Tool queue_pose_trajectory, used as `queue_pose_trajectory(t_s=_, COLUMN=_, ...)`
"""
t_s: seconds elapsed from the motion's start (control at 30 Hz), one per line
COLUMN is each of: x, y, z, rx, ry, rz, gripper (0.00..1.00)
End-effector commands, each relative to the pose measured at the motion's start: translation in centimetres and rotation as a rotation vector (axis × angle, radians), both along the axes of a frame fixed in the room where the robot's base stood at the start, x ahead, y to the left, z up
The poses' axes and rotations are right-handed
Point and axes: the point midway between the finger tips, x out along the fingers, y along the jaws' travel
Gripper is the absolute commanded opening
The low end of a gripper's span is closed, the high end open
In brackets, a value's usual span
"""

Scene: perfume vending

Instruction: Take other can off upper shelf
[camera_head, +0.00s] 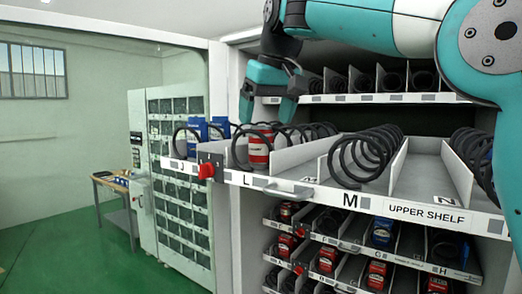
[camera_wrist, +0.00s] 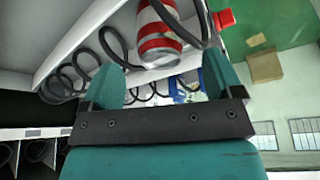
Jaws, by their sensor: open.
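The upper shelf (camera_head: 427,212) is pulled out, with lane labels along its front edge. A red and white can (camera_head: 260,148) stands in lane L within a black spiral coil. Blue items (camera_head: 197,131) stand in the lane to its left. My gripper (camera_head: 267,112) is open and empty above the can, apart from it. In the wrist view, the can (camera_wrist: 159,38) shows beyond the gap between the open fingers (camera_wrist: 163,82), with a coil loop around it. A blue item (camera_wrist: 190,88) shows partly behind the gripper.
A red knob (camera_head: 207,170) sticks out from the shelf front. Lower shelves hold red and blue goods (camera_head: 383,232). Another shelf (camera_head: 360,98) lies behind and above. A wooden table (camera_head: 115,187) and a second machine stand at left.

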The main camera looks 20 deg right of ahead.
Motion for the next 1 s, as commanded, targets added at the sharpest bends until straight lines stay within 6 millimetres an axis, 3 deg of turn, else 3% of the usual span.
queue_pose_trajectory(t_s=0.47, x=2.1, y=0.3, z=-4.7, rx=0.0, ry=0.001, rz=-0.001, gripper=0.86)
queue_pose_trajectory(t_s=0.73, x=2.2, y=0.3, z=-5.1, rx=0.002, ry=-0.001, rz=-0.001, gripper=0.86)
queue_pose_trajectory(t_s=1.0, x=2.2, y=0.3, z=-5.1, rx=0.001, ry=-0.001, rz=-0.001, gripper=0.28)
